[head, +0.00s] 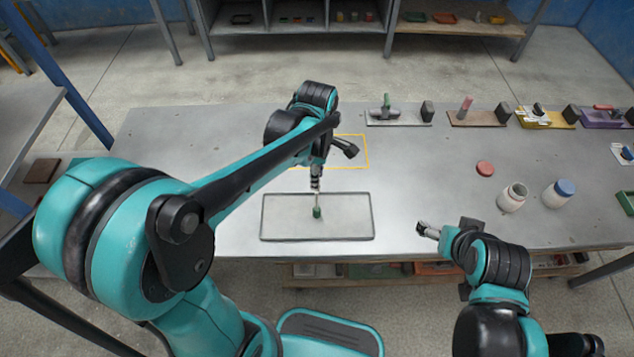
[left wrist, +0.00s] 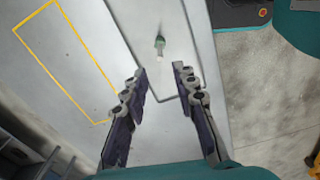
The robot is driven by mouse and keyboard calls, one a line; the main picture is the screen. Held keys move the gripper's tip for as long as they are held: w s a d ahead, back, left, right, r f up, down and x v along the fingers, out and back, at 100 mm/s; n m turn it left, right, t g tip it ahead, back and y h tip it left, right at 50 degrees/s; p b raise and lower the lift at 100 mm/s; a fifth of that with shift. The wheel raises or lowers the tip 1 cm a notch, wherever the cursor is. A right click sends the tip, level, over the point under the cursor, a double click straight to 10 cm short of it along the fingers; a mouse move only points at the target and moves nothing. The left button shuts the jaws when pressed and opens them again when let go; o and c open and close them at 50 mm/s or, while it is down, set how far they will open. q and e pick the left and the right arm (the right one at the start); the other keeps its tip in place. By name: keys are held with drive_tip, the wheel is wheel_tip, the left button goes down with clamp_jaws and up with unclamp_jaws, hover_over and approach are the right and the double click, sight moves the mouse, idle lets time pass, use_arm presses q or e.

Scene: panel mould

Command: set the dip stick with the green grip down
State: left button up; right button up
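A small dip stick with a green grip (head: 317,212) and a pale shaft is at the shallow grey panel mould (head: 345,229). It also shows in the left wrist view (left wrist: 160,41), beyond the fingertips; I cannot tell whether it stands upright or lies. My left gripper (head: 316,183) is above the mould, just over the pale shaft. In the left wrist view its two fingers (left wrist: 159,71) are apart with nothing between them. My right gripper (head: 427,230) is at the table's front edge, right of the mould; its fingers are too small to read.
A yellow outlined rectangle (head: 359,166) is marked behind the mould. A green-handled tool (head: 386,102) and other tools on boards line the back right. The table's left is clear.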

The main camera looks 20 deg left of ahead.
use_arm(q)
drive_tip(key=s+a+r+m+t, duration=0.2)
drive_tip(key=s+m, duration=0.3)
drive_tip(key=m, duration=0.4)
drive_tip(key=s+a+r+m+t, duration=0.2)
drive_tip(key=s+r+m+t, duration=0.2)
drive_tip(key=m, duration=0.6)
drive_tip(key=shift+s+a+t+p, duration=0.3)
drive_tip(key=shift+s+a+t, duration=0.05)
drive_tip(key=shift+s+t, duration=0.3)
drive_tip(key=shift+r, duration=0.1)
wheel_tip(320, 180, down, 2)
drive_tip(key=shift+f+b, duration=0.25)
drive_tip(key=shift+b, duration=1)
